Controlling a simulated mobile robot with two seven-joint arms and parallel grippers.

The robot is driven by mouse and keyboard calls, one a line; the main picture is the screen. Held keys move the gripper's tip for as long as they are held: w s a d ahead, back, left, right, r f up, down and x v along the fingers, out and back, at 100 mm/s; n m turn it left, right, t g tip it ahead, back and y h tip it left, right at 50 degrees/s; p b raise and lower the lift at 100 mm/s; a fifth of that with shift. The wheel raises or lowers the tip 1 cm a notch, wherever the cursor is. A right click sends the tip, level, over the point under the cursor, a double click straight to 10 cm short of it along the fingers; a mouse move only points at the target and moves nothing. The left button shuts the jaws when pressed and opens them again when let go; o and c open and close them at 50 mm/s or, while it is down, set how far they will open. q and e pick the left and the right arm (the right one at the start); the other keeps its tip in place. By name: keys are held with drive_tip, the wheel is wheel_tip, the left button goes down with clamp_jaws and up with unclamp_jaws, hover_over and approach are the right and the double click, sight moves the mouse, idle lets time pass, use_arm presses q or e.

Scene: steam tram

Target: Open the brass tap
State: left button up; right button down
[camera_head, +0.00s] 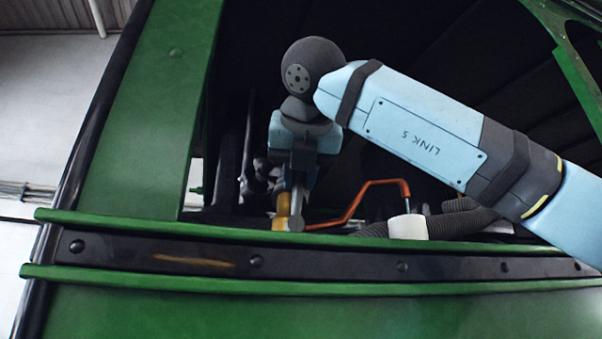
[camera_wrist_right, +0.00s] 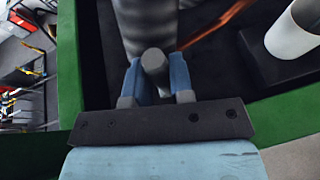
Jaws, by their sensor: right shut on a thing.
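A yellow brass piece, which looks like the brass tap (camera_head: 282,209), stands just behind the green rail, left of centre in the head view. My right gripper (camera_head: 297,192) reaches down over it. In the right wrist view my right gripper (camera_wrist_right: 157,85) has its blue fingers on either side of a grey round-ended piece (camera_wrist_right: 154,62), and is shut on it. This grey piece (camera_head: 296,213) lies against the brass in the head view and looks like the tap's handle. The fingers hide part of the tap. My left gripper is not in view.
A bent orange rod (camera_head: 352,206) runs right from near the tap. A white cylinder (camera_head: 408,227) and a grey ribbed hose (camera_head: 462,222) stand beyond it. The green-edged rail (camera_head: 330,261) crosses in front. A green post (camera_head: 165,110) rises at left.

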drive_tip(key=shift+f, duration=0.15)
drive_tip(key=c, duration=1)
unclamp_jaws()
drive_tip(key=shift+a, duration=0.1)
drive_tip(key=shift+s, duration=0.1)
drive_tip(key=shift+s+r, duration=0.2)
drive_tip(key=shift+s, duration=0.05)
drive_tip(key=b+v, duration=0.3)
drive_tip(key=v, duration=1)
